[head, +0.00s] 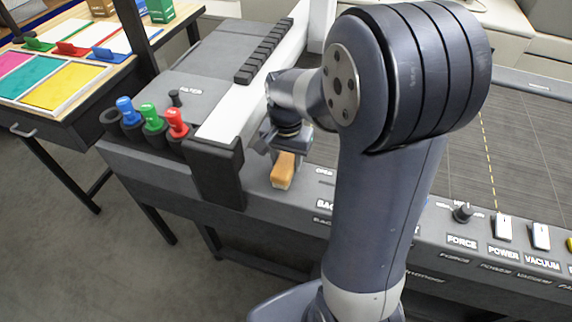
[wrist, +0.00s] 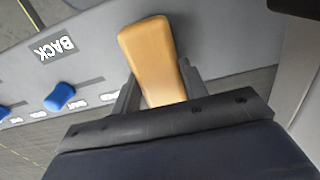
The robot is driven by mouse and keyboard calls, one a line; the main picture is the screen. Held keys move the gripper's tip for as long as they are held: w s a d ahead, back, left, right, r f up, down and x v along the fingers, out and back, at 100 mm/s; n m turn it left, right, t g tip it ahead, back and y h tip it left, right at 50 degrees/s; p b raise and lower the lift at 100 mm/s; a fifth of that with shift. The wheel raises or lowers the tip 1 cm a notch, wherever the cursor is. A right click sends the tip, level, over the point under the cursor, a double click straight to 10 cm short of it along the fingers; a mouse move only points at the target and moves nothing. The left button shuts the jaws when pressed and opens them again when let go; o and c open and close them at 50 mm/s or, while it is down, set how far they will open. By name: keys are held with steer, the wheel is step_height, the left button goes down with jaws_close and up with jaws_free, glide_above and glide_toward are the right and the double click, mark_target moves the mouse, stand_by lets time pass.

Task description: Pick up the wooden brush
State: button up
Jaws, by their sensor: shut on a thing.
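The wooden brush (head: 284,171) is a light brown block at the front ledge of the grey machine, just right of the black end block. In the wrist view the brush (wrist: 152,58) lies between my two fingers, its rounded far end pointing away from my gripper. My gripper (head: 288,150) is shut on the brush; it also shows in the wrist view (wrist: 158,88). The underside of the brush is hidden, and I cannot tell whether it touches the ledge. My arm hides part of the machine.
A black end block (head: 216,171) of the white rail (head: 245,95) stands close left of my gripper. Blue, green and red-topped tools (head: 152,119) stand in holders further left. Switches (head: 503,228) line the front panel at right. A side table (head: 55,85) with coloured sheets is at far left.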

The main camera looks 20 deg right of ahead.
mark_target(286, 160)
step_height(286, 160, up, 10)
steer(key=shift+r, duration=0.1)
steer(key=o, duration=0.6)
steer(key=c, duration=0.4)
